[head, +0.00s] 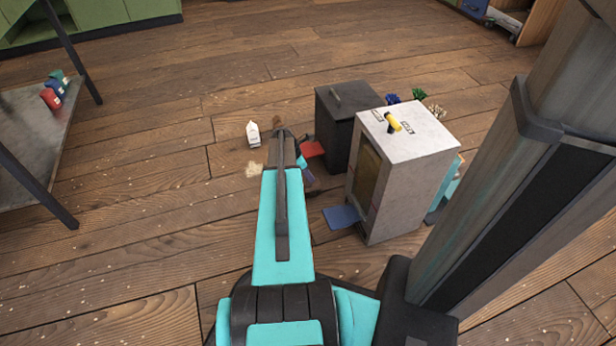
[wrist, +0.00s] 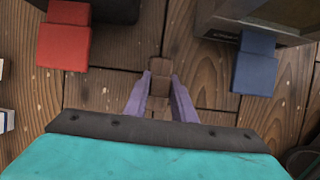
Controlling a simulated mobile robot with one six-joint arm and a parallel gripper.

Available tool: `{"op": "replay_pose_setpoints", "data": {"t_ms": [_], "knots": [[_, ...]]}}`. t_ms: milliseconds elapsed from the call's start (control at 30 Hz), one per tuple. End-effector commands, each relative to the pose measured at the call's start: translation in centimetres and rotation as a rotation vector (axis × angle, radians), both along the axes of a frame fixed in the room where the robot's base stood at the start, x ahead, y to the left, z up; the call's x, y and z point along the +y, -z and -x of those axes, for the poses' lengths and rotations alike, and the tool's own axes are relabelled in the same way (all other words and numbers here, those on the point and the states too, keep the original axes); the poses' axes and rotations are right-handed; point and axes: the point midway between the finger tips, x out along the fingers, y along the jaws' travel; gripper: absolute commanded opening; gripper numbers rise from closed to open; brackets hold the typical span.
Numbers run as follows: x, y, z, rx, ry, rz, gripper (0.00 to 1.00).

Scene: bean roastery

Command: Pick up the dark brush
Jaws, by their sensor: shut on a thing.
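My gripper (wrist: 160,82) shows in the wrist view with two purple fingers pointing down toward the wooden floor. The fingers are closed on a brown, block-like piece (wrist: 159,88), which fits the dark brush, though only a small part of it shows and no bristles can be made out. In the head view, my gripper is mostly hidden behind my arm. A bit of purple finger (head: 309,180) shows just left of the grey cabinet. The held piece cannot be made out there.
A black cabinet (head: 333,132) with a red flap (head: 312,149) and a grey cabinet (head: 404,178) with a blue flap (head: 342,216) stand close on the right. A white bottle (head: 253,134) stands beyond my arm. A low table (head: 30,140) is at left. Open floor lies between.

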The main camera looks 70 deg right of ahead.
Motion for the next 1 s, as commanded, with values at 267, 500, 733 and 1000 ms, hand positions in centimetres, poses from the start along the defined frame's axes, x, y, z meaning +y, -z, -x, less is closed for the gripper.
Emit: {"op": "replay_pose_setpoints", "data": {"t_ms": [267,500,733,1000], "knots": [[0.0,-4.6,0.0,0.000,0.000,0.001,0.00],[0.0,-7.8,0.0,0.000,-0.001,0.002,0.00],[0.0,-8.7,0.0,0.000,-0.001,0.000,0.00],[0.0,-8.7,-0.1,0.000,-0.001,0.000,0.00]]}}
